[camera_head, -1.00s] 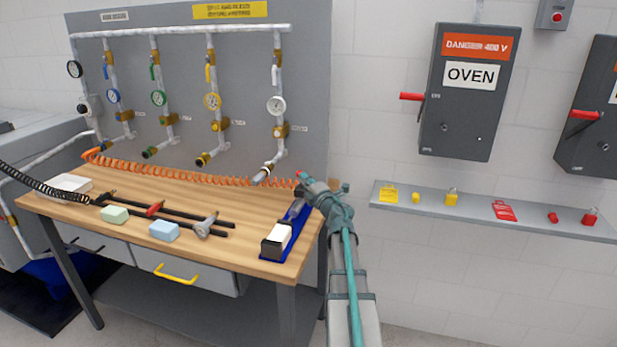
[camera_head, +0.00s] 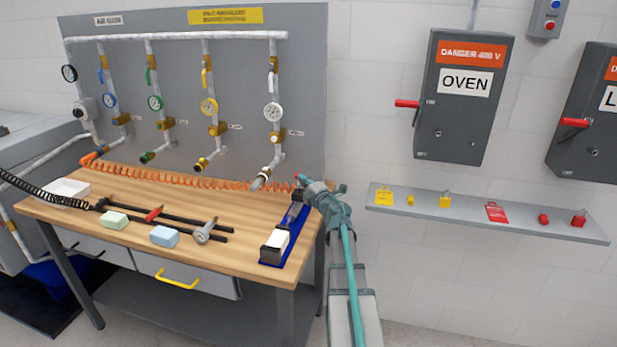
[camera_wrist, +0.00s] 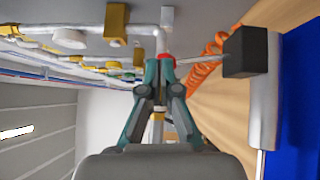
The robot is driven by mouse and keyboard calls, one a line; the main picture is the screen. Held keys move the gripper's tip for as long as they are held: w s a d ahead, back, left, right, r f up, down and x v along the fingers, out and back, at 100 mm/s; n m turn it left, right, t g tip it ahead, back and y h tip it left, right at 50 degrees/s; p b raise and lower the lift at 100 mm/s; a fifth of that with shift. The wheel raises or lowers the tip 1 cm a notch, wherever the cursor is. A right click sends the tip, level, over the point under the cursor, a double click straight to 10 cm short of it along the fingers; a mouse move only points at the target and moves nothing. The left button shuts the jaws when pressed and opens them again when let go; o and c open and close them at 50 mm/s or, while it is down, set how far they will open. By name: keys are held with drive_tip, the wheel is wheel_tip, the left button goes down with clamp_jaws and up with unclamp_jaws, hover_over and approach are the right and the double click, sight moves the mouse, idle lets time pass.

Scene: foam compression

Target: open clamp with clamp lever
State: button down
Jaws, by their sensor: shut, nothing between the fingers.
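The clamp (camera_head: 292,216) stands at the right end of the table on a blue base (camera_head: 267,264), with a white block (camera_head: 279,238) at its near end. In the wrist view, a dark block (camera_wrist: 245,52) on the grey clamp body carries a thin lever (camera_wrist: 200,60) ending in a red knob (camera_wrist: 167,61). My gripper (camera_wrist: 160,66) is shut and empty, its fingertips right at the red knob; whether they touch it I cannot tell. In the head view my gripper (camera_head: 304,181) is beyond the clamp's far end, and my arm hides part of that area.
A green block (camera_head: 115,220), a blue block (camera_head: 164,236) and dark bar tools (camera_head: 180,221) lie on the wooden table (camera_head: 225,262). An orange coiled hose (camera_head: 190,178) runs behind, below pipes with gauges. A shelf (camera_head: 470,216) with locks is at right.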

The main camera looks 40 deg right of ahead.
drive_tip(key=s+d+r+p, duration=0.1)
drive_tip(key=s+r, duration=0.4)
drive_tip(key=s, duration=0.6)
drive_tip(key=shift+s+r, duration=0.2)
drive_tip(key=shift+s, duration=0.1)
idle(0.3)
idle(0.4)
